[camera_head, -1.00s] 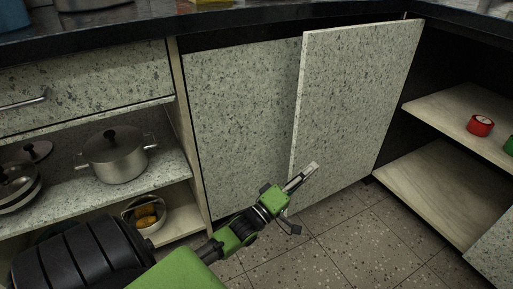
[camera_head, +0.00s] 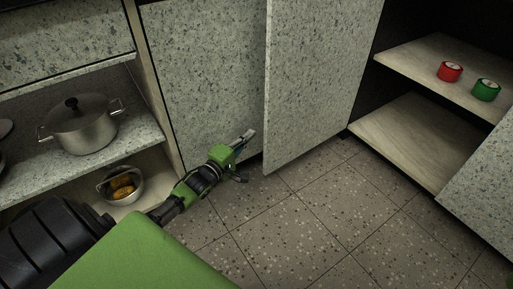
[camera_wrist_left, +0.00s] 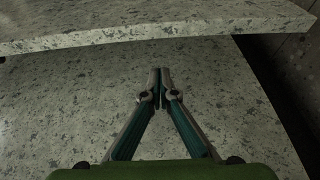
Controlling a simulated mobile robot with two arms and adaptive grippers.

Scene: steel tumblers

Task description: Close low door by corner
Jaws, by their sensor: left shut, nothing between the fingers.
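The low door (camera_head: 320,80) by the corner is a grey speckled panel. It stands ajar, its free left edge out from the cabinet front and its far right side near the dark corner. My left gripper (camera_head: 248,135) is shut and empty. It is low, just left of the door's free edge, in front of the neighbouring speckled panel (camera_head: 205,80). In the left wrist view the closed fingertips (camera_wrist_left: 161,72) point towards the door's edge (camera_wrist_left: 150,38), with a speckled panel (camera_wrist_left: 60,110) behind them. I cannot tell whether they touch anything. My right gripper is not in view.
Open shelves (camera_head: 415,140) at right hold a red roll-like object (camera_head: 450,72) and a green one (camera_head: 487,90). A steel pot (camera_head: 82,128) stands on the left shelf, with a bowl (camera_head: 122,187) below. The tiled floor (camera_head: 320,215) in front is clear.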

